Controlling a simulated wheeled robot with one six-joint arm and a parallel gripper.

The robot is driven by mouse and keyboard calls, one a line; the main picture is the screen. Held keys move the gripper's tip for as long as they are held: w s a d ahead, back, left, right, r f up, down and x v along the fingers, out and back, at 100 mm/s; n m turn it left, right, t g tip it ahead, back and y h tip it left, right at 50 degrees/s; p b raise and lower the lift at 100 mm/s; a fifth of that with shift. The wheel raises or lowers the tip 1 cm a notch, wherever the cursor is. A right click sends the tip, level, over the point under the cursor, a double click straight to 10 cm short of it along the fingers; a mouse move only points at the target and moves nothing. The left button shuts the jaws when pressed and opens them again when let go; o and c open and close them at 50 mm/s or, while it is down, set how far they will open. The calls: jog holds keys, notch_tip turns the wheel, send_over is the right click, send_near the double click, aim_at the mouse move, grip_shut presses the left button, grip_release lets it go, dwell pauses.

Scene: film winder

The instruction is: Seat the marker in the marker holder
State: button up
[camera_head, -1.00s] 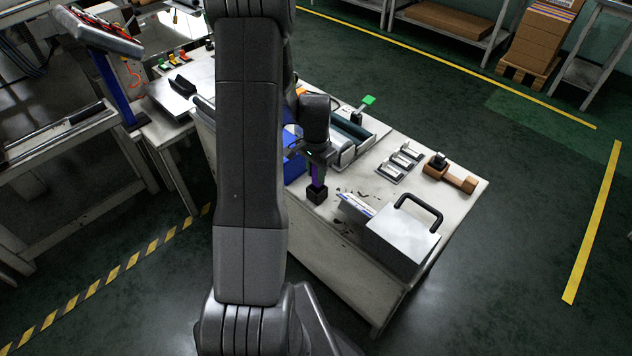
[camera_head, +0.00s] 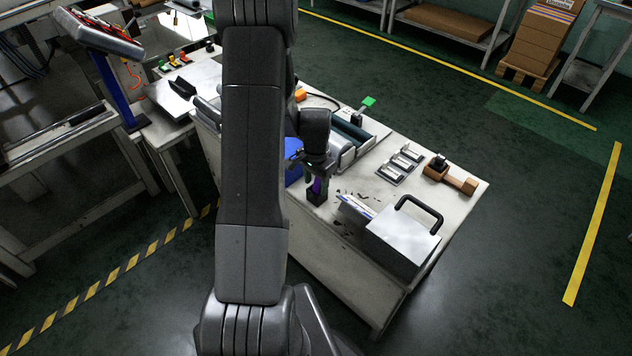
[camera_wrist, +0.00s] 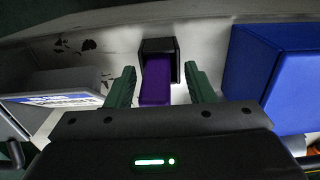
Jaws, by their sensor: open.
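The purple marker (camera_wrist: 155,80) stands in the black square marker holder (camera_wrist: 158,46), its lower part hidden inside. How deep it sits I cannot tell. My gripper (camera_wrist: 160,84) is open around the marker, with green fingers on either side and a visible gap at each. In the head view my gripper (camera_head: 318,172) is over the holder (camera_head: 316,199) on the white table, with the marker (camera_head: 317,186) showing between them.
A blue bin (camera_wrist: 270,75) stands close right of the holder in the wrist view. A grey metal box (camera_head: 400,240) with a black handle is at the table's front right. Silver parts (camera_head: 400,165) and a brown block (camera_head: 450,178) lie farther right.

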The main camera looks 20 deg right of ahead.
aim_at(316, 182)
notch_tip(316, 182, up, 12)
jog(key=shift+f, duration=0.15)
dwell(0.4)
notch_tip(316, 182, down, 12)
jog(key=shift+r, duration=2.25)
